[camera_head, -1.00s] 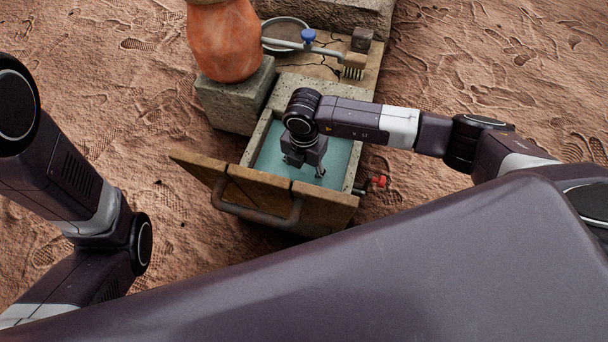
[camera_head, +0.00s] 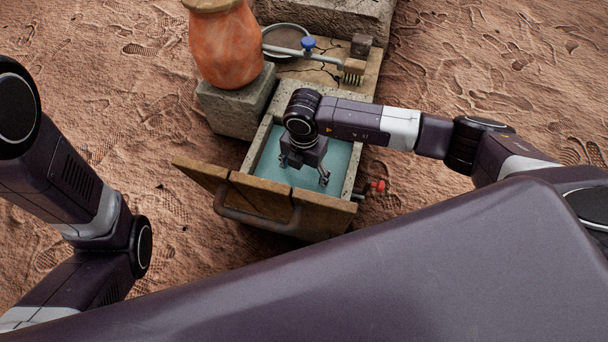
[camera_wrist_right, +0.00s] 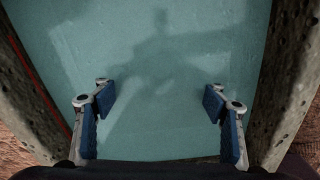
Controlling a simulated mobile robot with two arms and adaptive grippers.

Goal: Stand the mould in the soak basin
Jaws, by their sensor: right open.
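The soak basin (camera_head: 352,172) is a rough stone-walled trough holding flat teal water. Its walls (camera_wrist_right: 288,75) also frame the right wrist view. My right gripper (camera_head: 304,171) points down over the water, between the side walls. Its two blue-padded fingers (camera_wrist_right: 170,124) are spread wide, with only water showing between them. I cannot make out the mould in either current view; part of the basin is hidden by the gripper and arm. A pale, faint patterned patch (camera_wrist_right: 75,40) shows at the upper left of the water, too unclear to name. My left gripper is out of frame.
A wooden front panel with a curved handle (camera_head: 258,217) stands at the basin's near side. A red tap (camera_head: 378,187) sticks out at right. An orange clay jar (camera_head: 224,48) stands on a stone block (camera_head: 235,107). A wooden board with a brush (camera_head: 353,72) lies behind.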

